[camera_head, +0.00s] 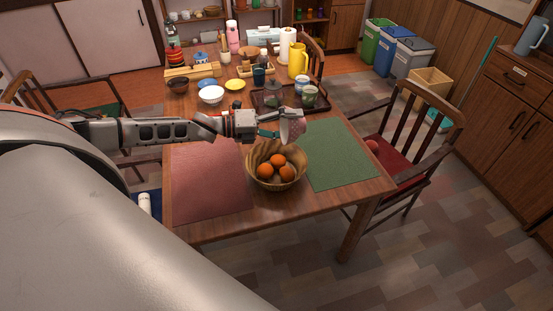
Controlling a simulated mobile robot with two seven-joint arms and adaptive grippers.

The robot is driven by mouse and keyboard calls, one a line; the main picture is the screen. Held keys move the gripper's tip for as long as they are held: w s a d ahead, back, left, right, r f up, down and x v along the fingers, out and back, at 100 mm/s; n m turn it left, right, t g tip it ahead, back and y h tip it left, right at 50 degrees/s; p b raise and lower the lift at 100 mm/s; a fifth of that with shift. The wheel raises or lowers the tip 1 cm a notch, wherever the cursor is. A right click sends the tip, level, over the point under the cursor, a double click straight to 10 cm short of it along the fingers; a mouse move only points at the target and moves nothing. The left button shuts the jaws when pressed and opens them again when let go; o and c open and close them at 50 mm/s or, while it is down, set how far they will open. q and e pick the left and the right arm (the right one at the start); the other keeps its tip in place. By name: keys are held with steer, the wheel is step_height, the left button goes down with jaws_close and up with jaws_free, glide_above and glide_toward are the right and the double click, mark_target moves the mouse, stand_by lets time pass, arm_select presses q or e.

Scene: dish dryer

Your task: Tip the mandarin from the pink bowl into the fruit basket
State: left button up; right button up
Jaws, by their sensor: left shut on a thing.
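I cannot see into the bowl's hollow, so I cannot tell whether anything is inside. The woven basket stands on the table and holds three orange fruits (278,160); I cannot tell whether one is the mandarin. My right gripper is not in view.
The basket stands between a red placemat (208,185) and a green placemat (338,155) on the wooden table. A tray with cups (309,96), a white bowl (211,95) and a yellow pitcher (298,62) stand behind. A chair (410,150) is at the right.

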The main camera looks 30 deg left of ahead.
mark_target(301, 134)
arm_select(q)
step_height(301, 134, down, 3)
steer(key=shift+f+b, duration=0.1)
steer(key=shift+b, duration=0.85)
steer(key=shift+r, duration=0.2)
steer(key=shift+w+r+p, duration=0.1)
steer(key=shift+r+p, duration=0.05)
steer(key=shift+p, duration=0.2)
steer(key=w+d+g+y+p, duration=0.1)
steer(key=p, duration=0.4)
steer(key=shift+d, duration=0.1)
steer(key=shift+w+d+f+g+y, duration=0.45)
steer(key=shift+w+d+g+y, duration=0.05)
steer(key=shift+w+d, duration=0.1)
steer(key=shift+f+y, duration=0.2)
steer(key=shift+y, duration=0.1)
steer(key=shift+f+g, duration=0.15)
steer(key=shift+g, duration=0.15)
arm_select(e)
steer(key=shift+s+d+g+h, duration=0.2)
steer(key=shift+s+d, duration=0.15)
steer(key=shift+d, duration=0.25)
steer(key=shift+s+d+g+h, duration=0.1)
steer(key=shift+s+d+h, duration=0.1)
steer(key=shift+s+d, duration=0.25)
